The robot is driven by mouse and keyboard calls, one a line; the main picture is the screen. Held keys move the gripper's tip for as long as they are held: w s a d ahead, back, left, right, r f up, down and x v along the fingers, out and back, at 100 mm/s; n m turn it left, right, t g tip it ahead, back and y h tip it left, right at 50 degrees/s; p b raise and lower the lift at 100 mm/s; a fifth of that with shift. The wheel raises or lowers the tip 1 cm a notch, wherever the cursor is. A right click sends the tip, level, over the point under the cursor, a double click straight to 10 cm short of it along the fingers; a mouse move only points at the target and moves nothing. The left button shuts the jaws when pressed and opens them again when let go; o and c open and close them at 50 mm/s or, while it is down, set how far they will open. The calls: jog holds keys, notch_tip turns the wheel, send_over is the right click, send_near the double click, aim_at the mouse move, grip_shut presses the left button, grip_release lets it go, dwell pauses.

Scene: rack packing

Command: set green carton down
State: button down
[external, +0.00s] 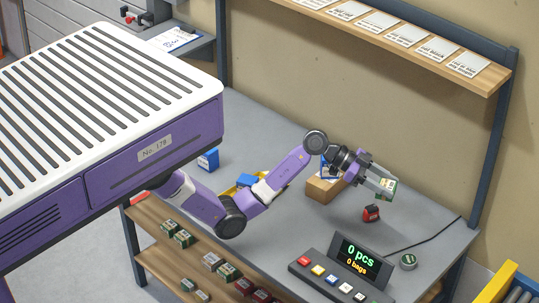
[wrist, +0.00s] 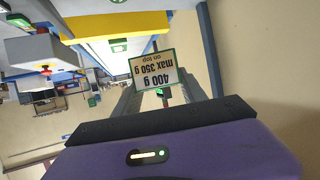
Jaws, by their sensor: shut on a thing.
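My gripper (external: 380,182) is shut on the green carton (external: 390,189) and holds it above the right part of the grey table (external: 290,142). In the wrist view the carton's face (wrist: 153,70) shows between the fingers, white with a green border and the upside-down text "400 g max 350 g on top". Most of the carton's body is hidden by the fingers. A brown box (external: 322,190) stands on the table behind and left of my gripper, with a blue item at its top, partly hidden by my arm.
A small red item (external: 371,214) lies below my gripper. A blue carton (external: 208,160) is at the left. Several cartons lie on the lower wooden shelf (external: 151,232).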

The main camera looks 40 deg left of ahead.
aim_at(380, 198)
jog(key=shift+s+d+r+m+g+h, duration=0.3)
jog(key=shift+s+d+r+m+g, duration=0.2)
jog(key=shift+m+g, duration=0.35)
jog(key=s+m+g, duration=0.1)
jog(key=s+f+m+g, duration=0.1)
jog(key=s+m+g, duration=0.1)
jog(key=s, duration=0.1)
jog(key=shift+s+d+f+g, duration=0.1)
jog(key=shift+d+f+g, duration=0.15)
jog(key=shift+f+g, duration=0.15)
notch_tip(380, 198, down, 15)
jog(key=shift+f+p, duration=0.1)
jog(key=shift+p, duration=0.35)
jog(key=shift+f, duration=2.1)
jog(key=c, duration=0.6)
grip_release()
jog(key=shift+f, duration=0.1)
jog(key=shift+c, duration=0.2)
jog(key=b+v, duration=0.1)
jog(key=v, duration=1.1)
